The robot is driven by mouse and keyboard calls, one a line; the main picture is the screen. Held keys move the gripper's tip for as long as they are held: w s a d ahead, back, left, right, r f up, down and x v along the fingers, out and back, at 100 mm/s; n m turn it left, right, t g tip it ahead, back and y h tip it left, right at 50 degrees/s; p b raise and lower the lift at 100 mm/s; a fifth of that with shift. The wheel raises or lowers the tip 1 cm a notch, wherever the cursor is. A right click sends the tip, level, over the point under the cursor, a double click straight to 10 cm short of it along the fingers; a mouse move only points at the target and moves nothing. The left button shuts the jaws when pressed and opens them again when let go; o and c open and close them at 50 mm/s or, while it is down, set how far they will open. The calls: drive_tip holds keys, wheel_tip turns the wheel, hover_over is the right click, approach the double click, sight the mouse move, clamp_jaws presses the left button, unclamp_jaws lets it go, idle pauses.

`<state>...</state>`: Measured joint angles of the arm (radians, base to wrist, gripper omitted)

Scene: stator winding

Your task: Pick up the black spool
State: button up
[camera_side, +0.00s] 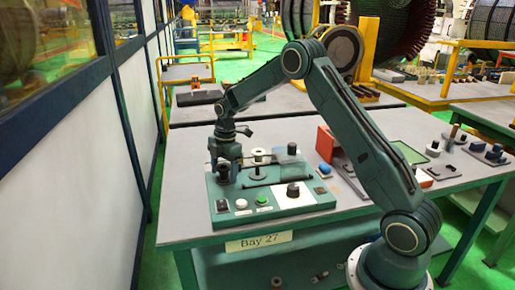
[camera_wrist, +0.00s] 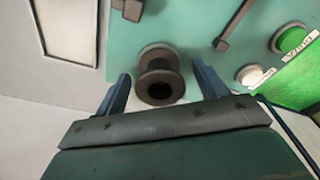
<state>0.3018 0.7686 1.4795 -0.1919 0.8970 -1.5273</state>
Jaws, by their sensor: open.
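The black spool (camera_wrist: 160,80) is in the middle of the wrist view, standing on a pale round base on the teal panel (camera_wrist: 190,60). My gripper (camera_wrist: 161,72) is open, with one dark blue finger on each side of the spool and a visible gap on both sides. In the side view my gripper (camera_side: 225,152) points down over the left end of the teal panel (camera_side: 290,209). The spool shows there as a dark shape (camera_side: 223,173) at the fingers, partly hidden by them.
A pale spool (camera_side: 258,160) stands right of my gripper on the panel. An orange-red box (camera_side: 325,143) is right. The table's left side is clear.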

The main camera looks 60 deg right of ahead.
idle(0.4)
drive_tip(key=c, duration=1.1)
drive_tip(key=shift+r, duration=0.15)
drive_tip(key=shift+r, duration=9.75)
drive_tip(key=shift+r, duration=0.1)
drive_tip(key=shift+s+f, duration=0.1)
drive_tip(key=shift+f, duration=0.15)
